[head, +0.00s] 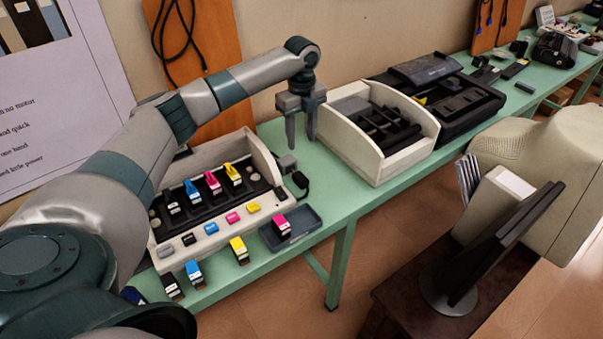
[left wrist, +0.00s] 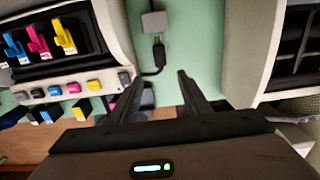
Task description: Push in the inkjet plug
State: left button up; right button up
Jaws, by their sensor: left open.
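A small black plug (head: 300,180) on a dark cable lies on the green table beside the inkjet printer (head: 262,151). A small grey block (head: 287,163), which looks like a socket, sits just behind it. In the left wrist view the plug (left wrist: 159,54) points at the grey block (left wrist: 154,24), and its cable curves left toward the printer. I cannot tell how far the plug is in. My left gripper (head: 301,141) points down, open and empty, above the table between the two pale machines. In the left wrist view the plug lies ahead of its fingers (left wrist: 160,80). My right gripper is not in view.
Several coloured cartridges sit in and before the printer. A dark tray (head: 314,217) with a magenta cartridge (head: 282,227) stands near the table's front edge. A pale open-topped machine (head: 424,121) stands right of my gripper. A narrow strip of table (head: 328,186) between is clear.

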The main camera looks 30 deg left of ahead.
aim_at(298, 173)
pick_arm(q)
notch_tip(298, 173, down, 16)
jog(key=p, duration=0.4)
jog(key=shift+r, duration=0.2)
grip_shut()
jog(key=a+b, duration=0.1)
jog(key=w+a+b, duration=0.1)
jog(key=shift+f+b, duration=0.15)
jog(key=shift+b, duration=0.2)
jog(key=shift+w+a+b, duration=0.2)
jog(key=shift+a+b, duration=0.15)
jog(key=shift+a, duration=0.2)
jog(key=shift+r, duration=0.3)
